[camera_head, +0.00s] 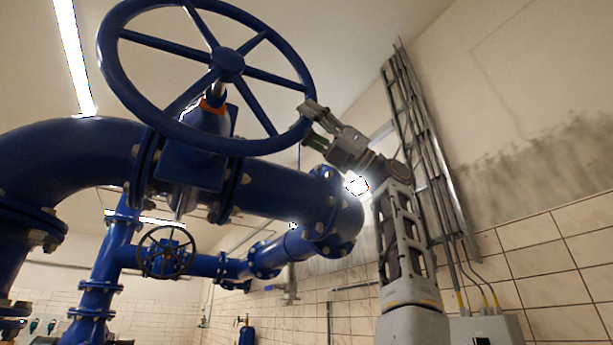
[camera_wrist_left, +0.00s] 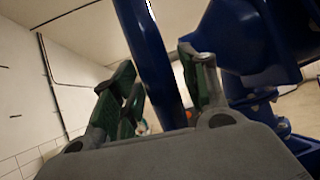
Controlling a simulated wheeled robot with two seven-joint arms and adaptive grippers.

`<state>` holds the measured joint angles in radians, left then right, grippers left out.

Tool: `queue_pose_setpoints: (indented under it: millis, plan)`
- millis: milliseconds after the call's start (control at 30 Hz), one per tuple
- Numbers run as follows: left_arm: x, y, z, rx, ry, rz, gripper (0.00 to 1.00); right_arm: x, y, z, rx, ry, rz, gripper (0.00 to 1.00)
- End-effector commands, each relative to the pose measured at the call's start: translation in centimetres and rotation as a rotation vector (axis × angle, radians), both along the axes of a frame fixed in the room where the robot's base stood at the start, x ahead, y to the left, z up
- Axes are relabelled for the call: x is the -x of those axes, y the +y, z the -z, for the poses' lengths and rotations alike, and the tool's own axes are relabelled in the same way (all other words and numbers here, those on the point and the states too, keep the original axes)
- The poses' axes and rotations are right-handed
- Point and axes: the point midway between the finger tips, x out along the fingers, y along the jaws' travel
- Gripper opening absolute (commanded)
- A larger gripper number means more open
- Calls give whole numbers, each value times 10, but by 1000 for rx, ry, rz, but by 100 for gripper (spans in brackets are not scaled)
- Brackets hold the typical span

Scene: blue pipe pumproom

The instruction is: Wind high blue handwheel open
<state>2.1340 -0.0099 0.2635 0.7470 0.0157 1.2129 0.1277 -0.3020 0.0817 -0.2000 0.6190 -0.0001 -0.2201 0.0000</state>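The high blue handwheel (camera_head: 228,66) is a large spoked wheel at the upper left of the head view, on a valve on the thick blue pipe. My left gripper (camera_head: 306,122) is at its right rim, with one finger above and one below the rim. In the left wrist view, the blue rim (camera_wrist_left: 152,65) runs between the green-padded fingers of the gripper (camera_wrist_left: 158,85). The fingers are spread around it, with a small gap showing on the right side. Contact on the other side is unclear. My right gripper is in neither view.
A smaller dark handwheel (camera_head: 166,251) sits on a lower blue pipe. The thick blue pipe (camera_head: 275,192) with its flanges runs just below the big wheel. A cable ladder (camera_head: 420,140) climbs the wall behind my arm. The space above the wheel is clear.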

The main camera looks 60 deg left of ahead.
Motion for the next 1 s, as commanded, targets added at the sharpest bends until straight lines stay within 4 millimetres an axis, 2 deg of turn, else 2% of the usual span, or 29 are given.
queue_pose_setpoints:
  millis: [333,533,667,1000]
  plan:
    - [0,0,0,-2,-1,0,48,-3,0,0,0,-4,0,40]
    - [-8,-3,5,-2,1,1,48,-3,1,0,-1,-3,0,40]
    - [-18,-6,12,-2,0,1,48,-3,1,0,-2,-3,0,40]
    - [-57,-19,38,-3,2,1,48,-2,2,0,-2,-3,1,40]
